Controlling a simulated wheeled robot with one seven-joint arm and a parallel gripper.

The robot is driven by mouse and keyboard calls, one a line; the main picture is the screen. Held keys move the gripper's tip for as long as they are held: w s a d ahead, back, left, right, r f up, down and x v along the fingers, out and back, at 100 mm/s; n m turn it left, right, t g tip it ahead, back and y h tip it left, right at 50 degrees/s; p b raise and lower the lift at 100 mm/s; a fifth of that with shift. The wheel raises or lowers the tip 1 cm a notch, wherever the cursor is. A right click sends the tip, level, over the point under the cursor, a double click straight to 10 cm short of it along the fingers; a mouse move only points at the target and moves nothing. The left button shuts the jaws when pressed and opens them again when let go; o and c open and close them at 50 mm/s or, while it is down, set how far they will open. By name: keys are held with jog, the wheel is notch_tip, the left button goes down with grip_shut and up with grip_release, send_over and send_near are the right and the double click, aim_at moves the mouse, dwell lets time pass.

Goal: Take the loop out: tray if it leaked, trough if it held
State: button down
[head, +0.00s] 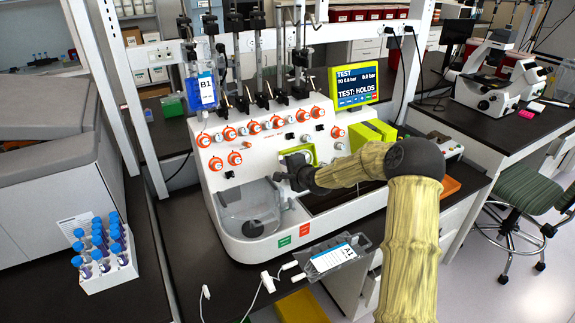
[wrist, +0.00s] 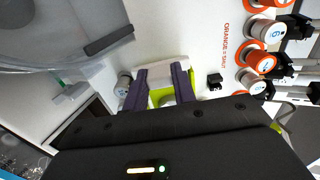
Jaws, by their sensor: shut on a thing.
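The screen (head: 357,84) on the white machine (head: 235,175) reads "TEST: HOLDS". My gripper (head: 290,172) is at the machine's front, by a yellow-green framed fitting (head: 311,150). In the wrist view my gripper (wrist: 162,82) has its two dark purple fingers shut on a pale piece with yellow-green on it (wrist: 162,72), which I take to be the loop. The piece is up against or very near the white panel. I cannot tell whether it is still seated. I cannot tell for sure which parts are the tray and trough.
A clear round chamber (head: 250,208) is left of my gripper. Orange-ringed knobs (head: 235,158) and clamps stand above. A bag marked B1 (head: 202,90) hangs at left. A tube rack (head: 103,262) stands at left.

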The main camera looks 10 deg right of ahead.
jog(key=shift+s+r, duration=0.1)
jog(key=shift+s, duration=0.1)
dwell(0.3)
jog(key=v, duration=0.2)
jog(key=shift+s+d+r+p, duration=0.1)
jog(key=shift+s+p, duration=0.1)
jog(key=shift+p, duration=0.1)
